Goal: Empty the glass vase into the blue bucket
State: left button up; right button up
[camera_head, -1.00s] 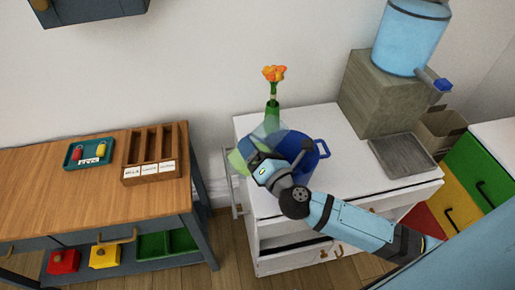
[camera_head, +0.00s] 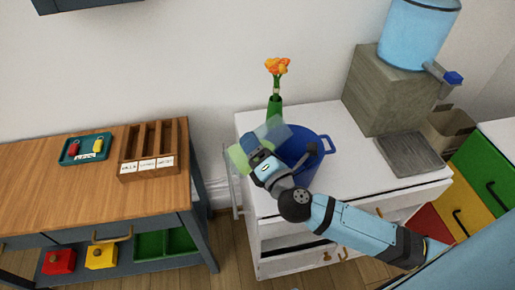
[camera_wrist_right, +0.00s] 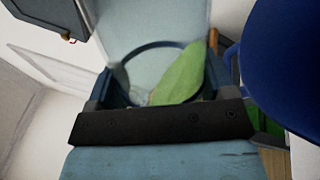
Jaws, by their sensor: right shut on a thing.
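The clear glass vase (camera_head: 273,130) is held tilted on its side at the left rim of the blue bucket (camera_head: 312,172). In the right wrist view the vase (camera_wrist_right: 150,28) is see-through, with a green patch (camera_wrist_right: 182,76) at its near end; I cannot tell whether that is inside it. My right gripper (camera_head: 250,151) is shut on the vase; its jaws (camera_wrist_right: 160,85) show in the wrist view. The bucket (camera_wrist_right: 290,70) is close at the right there. The bucket's inside is mostly hidden by my arm. My left gripper is out of view.
A green bottle (camera_head: 274,106) with orange flowers stands behind the vase on the white cabinet (camera_head: 350,165). A grey tray (camera_head: 411,154) and a water dispenser on a block (camera_head: 385,95) are at the right. A wooden table (camera_head: 60,205) with a sorter (camera_head: 150,165) stands left.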

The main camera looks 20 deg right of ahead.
pick_arm(q)
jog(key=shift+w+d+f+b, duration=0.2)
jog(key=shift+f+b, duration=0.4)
jog(key=shift+b, duration=0.35)
pick_arm(e)
jog(key=shift+s+f+m, duration=0.15)
jog(key=shift+m, duration=0.85)
jog(key=shift+s+d+f+m+h+b, duration=0.1)
jog(key=shift+s+m+h+b, duration=0.05)
jog(key=shift+m+b, duration=0.35)
jog(key=shift+s+d+m+h+b, duration=0.1)
jog(key=shift+m+h+b, duration=0.05)
jog(key=shift+m+b, duration=0.3)
jog(key=shift+r+p, duration=0.2)
jog(key=shift+p, duration=0.1)
jog(key=shift+s+d+f+m+b, duration=0.1)
jog(key=shift+f+m+b, duration=0.05)
jog(key=shift+m+b, duration=0.25)
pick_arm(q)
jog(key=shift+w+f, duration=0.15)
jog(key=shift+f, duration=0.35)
pick_arm(e)
jog(key=shift+s+d+m, duration=0.15)
jog(key=shift+d+m, duration=0.1)
jog(key=shift+d, duration=0.05)
jog(key=shift+s+d+b, duration=0.1)
jog(key=shift+d+b, duration=0.05)
jog(key=shift+b, duration=0.2)
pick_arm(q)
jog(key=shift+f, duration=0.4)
